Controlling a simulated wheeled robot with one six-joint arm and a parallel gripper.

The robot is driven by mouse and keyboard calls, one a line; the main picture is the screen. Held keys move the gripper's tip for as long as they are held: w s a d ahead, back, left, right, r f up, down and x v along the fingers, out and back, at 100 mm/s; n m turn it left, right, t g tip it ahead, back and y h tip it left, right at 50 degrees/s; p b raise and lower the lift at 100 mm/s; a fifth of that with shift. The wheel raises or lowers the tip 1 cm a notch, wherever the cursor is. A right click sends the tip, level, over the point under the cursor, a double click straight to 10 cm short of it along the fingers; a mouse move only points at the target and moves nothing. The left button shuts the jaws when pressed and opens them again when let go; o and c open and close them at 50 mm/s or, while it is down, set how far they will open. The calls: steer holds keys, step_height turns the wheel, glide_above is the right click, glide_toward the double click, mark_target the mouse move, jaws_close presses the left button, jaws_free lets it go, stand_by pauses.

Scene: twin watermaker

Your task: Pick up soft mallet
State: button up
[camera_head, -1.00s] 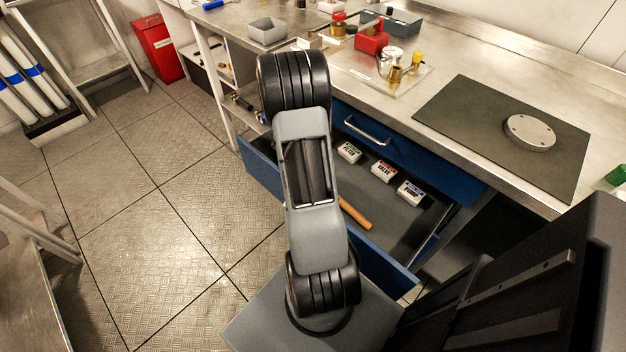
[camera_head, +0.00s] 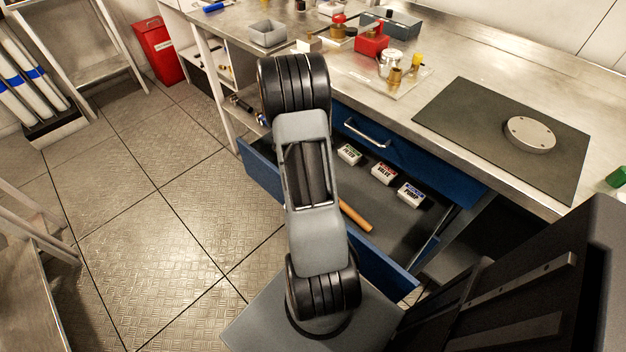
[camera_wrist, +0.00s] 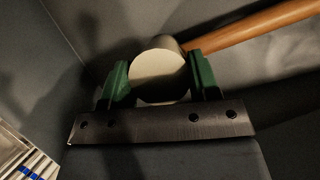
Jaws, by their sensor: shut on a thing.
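The soft mallet lies in the open blue drawer. In the wrist view its pale round head (camera_wrist: 160,76) sits between the two green fingers of my gripper (camera_wrist: 163,82), which is shut on it. Its orange-brown wooden handle (camera_wrist: 252,29) runs from the head to the upper right. In the head view only part of the handle (camera_head: 354,215) shows, beside my arm; the mallet's head and my gripper are hidden behind the arm.
The open drawer (camera_head: 400,272) also holds several small labelled boxes (camera_head: 383,173). Above it, the steel bench carries a dark mat (camera_head: 465,115) with a round metal disc (camera_head: 530,134), a grey bin (camera_head: 267,33) and red fittings (camera_head: 371,40). The tiled floor at left is clear.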

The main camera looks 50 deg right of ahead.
steer(key=shift+r, duration=0.1)
steer(key=shift+c, duration=0.3)
steer(key=shift+r+p, duration=0.35)
steer(key=shift+r, duration=0.25)
step_height(320, 180, up, 27)
steer(key=p, duration=0.8)
steer(key=shift+f, duration=0.15)
steer(key=o, duration=0.7)
steer(key=c, duration=0.9)
